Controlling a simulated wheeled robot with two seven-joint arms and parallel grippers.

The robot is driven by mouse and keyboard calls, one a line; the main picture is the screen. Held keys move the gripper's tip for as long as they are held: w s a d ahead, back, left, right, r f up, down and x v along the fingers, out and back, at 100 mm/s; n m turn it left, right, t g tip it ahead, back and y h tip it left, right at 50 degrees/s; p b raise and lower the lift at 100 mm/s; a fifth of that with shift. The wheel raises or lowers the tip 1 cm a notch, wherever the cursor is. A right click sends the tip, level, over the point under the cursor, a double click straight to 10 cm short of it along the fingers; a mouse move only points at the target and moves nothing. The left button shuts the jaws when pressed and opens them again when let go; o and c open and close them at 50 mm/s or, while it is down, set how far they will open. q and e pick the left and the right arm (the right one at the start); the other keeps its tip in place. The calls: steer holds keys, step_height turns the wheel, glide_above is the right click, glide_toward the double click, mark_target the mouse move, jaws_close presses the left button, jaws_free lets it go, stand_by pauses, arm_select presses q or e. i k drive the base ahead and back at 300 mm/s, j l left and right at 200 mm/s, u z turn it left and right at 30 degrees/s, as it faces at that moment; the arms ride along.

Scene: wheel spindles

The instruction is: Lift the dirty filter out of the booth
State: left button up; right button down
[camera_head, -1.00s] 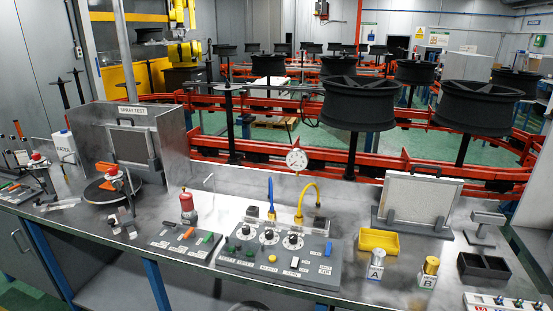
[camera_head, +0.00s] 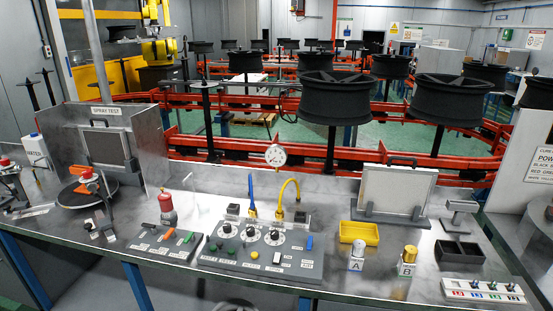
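The dirty filter (camera_head: 108,142) is a dark grey framed panel with a handle on its top edge. It stands upright in the metal booth (camera_head: 151,145) labelled "SPRAY TEST" at the left of the bench. A turntable with an orange-red tool on it lies in front of the booth. A clean white filter (camera_head: 394,191) with a dark handle stands upright in a holder at the right of the bench. Neither of my grippers shows in the head view.
The steel bench (camera_head: 330,212) carries a control panel (camera_head: 262,250) with dials, a yellow tray (camera_head: 359,233), bottles A and B, and a black bin (camera_head: 459,252).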

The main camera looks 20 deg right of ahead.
mark_target(106, 146)
steer(key=j+u, duration=0.15)
steer(key=u, duration=1.6)
steer(key=i+u, duration=0.25)
steer(key=i, duration=3.25)
steer(key=i+z, duration=0.25)
steer(key=i, duration=0.15)
steer(key=i+j+z, duration=0.25)
steer(key=i, duration=0.2)
steer(key=i+j+z, duration=0.25)
steer(key=i, duration=0.15)
steer(key=z, duration=2.05)
